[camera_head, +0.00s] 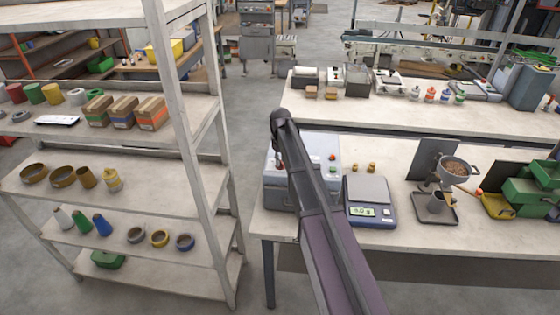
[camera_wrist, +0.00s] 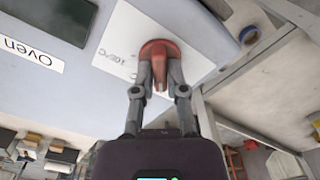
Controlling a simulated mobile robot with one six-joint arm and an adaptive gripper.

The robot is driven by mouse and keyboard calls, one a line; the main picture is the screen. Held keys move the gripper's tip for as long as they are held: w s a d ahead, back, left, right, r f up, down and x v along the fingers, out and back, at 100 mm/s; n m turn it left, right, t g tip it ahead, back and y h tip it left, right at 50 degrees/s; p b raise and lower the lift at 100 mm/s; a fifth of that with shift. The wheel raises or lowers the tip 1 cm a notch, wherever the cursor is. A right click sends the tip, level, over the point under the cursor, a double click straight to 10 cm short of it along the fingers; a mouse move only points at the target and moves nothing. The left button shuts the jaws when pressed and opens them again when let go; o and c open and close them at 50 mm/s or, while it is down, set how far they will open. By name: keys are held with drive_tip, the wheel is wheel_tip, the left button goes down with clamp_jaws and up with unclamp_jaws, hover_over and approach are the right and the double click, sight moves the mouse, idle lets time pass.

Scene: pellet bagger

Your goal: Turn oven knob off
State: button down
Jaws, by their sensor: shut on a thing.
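The oven (camera_head: 321,152) is a grey-white box on the workbench, partly hidden behind my arm in the head view. In the wrist view its face (camera_wrist: 70,75) carries an "Oven" label (camera_wrist: 28,55) and a white dial plate (camera_wrist: 125,40) with a printed temperature mark. The red oven knob (camera_wrist: 159,52) sits on this plate. My gripper (camera_wrist: 160,80) has a finger on either side of the knob and is shut on it. In the head view my gripper (camera_head: 279,160) is at the oven's left side; the knob is hardly visible there.
A scale (camera_head: 369,201) stands on the workbench just right of the oven. A shelf (camera_head: 140,140) with boxes, rolls and spools stands close on the left. A hopper (camera_head: 455,170) and green bins (camera_head: 535,188) are farther right. A floor aisle lies between shelf and bench.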

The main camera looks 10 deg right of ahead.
drive_tip(key=shift+n, duration=2.2)
drive_tip(key=c, duration=0.7)
unclamp_jaws()
drive_tip(key=shift+m, duration=0.3)
